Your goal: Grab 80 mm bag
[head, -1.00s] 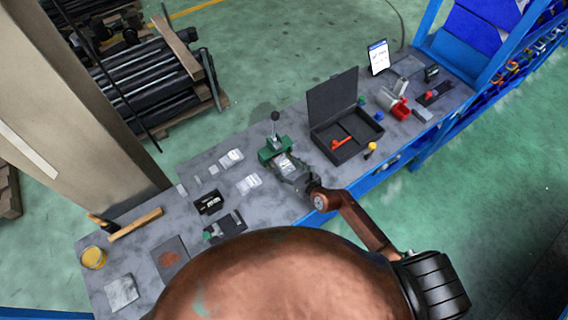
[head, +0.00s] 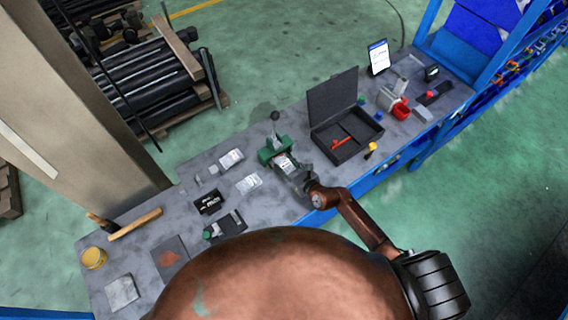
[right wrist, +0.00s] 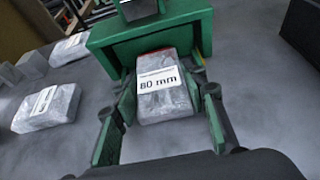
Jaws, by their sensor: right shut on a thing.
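The 80 mm bag (right wrist: 163,101) is a grey clear bag with a white label reading "80 mm". It sits in front of the opening of a green press-like stand (right wrist: 110,42), its far end close to or inside that opening. In the head view the bag (head: 284,163) shows small at the same green stand (head: 268,154). My right gripper (right wrist: 166,88) has its green-padded fingers on both sides of the bag and is shut on it. In the head view the right gripper (head: 293,172) reaches in from the front right. My left gripper is not in view.
Two other labelled bags (head: 231,159) (head: 249,183) lie left of the stand. A black open case (head: 346,136) stands close on the right. A black box (head: 208,201), a hammer (head: 135,224) and a yellow tin (head: 93,258) lie farther left on the grey bench.

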